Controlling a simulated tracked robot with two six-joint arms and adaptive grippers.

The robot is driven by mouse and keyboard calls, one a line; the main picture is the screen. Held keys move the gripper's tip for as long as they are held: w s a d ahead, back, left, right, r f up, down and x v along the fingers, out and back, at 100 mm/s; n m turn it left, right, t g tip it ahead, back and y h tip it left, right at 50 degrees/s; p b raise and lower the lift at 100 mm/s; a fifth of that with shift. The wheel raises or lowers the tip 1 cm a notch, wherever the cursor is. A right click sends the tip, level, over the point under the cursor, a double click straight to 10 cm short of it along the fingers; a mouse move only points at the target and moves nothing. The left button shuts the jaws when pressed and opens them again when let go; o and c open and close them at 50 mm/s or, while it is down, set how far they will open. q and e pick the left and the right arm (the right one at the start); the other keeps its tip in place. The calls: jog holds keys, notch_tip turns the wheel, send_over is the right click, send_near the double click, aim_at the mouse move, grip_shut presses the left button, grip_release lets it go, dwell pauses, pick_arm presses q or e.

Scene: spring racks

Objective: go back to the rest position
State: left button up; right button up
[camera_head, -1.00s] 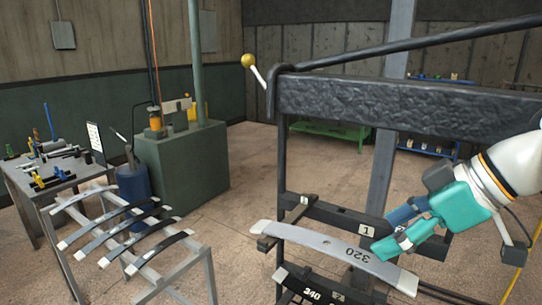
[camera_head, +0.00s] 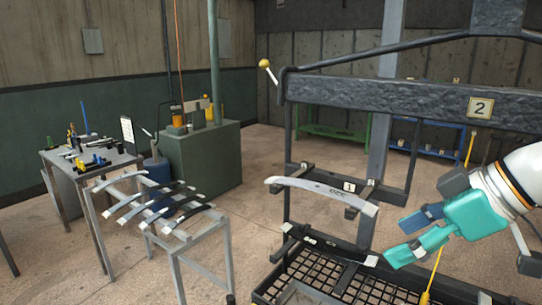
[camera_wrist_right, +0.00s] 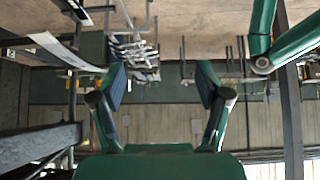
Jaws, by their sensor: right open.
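My right gripper (camera_head: 404,240) is at the right in the head view, with teal and blue fingers spread apart and nothing between them. It is to the right of and a little below the grey leaf spring marked 320 (camera_head: 322,191), and apart from it. That spring lies across the dark bars of the rack tier labelled 1. In the right wrist view the two fingers of the gripper (camera_wrist_right: 162,85) stand wide apart and empty. My left gripper is not in view.
A dark rack with a thick top beam (camera_head: 400,103) stands beside my right arm. Below is a mesh basket (camera_head: 315,270) with a lower spring. At left is a grey stand (camera_head: 180,250) bearing several springs, then a tool table (camera_head: 85,170). A green cabinet (camera_head: 205,155) stands behind. Open floor lies between.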

jog(key=w+a+f+m+g+h, duration=0.15)
jog(key=w+f+m, duration=0.25)
jog(key=f, duration=1.4)
jog(key=w+a+f+m+g+h, duration=0.1)
jog(key=w+a+f+m, duration=0.15)
jog(key=f, duration=1.55)
jog(key=s+f+m, duration=0.2)
jog(key=s+f, duration=0.2)
jog(key=f, duration=0.4)
jog(key=s+f+m, duration=0.2)
jog(key=s+f, duration=0.2)
jog(key=f, duration=0.4)
jog(key=s+a+f+m+g, duration=0.2)
jog(key=s+f, duration=0.5)
jog(key=s, duration=0.5)
jog(key=shift+s+a+f, duration=0.35)
jog(key=shift+s, duration=0.05)
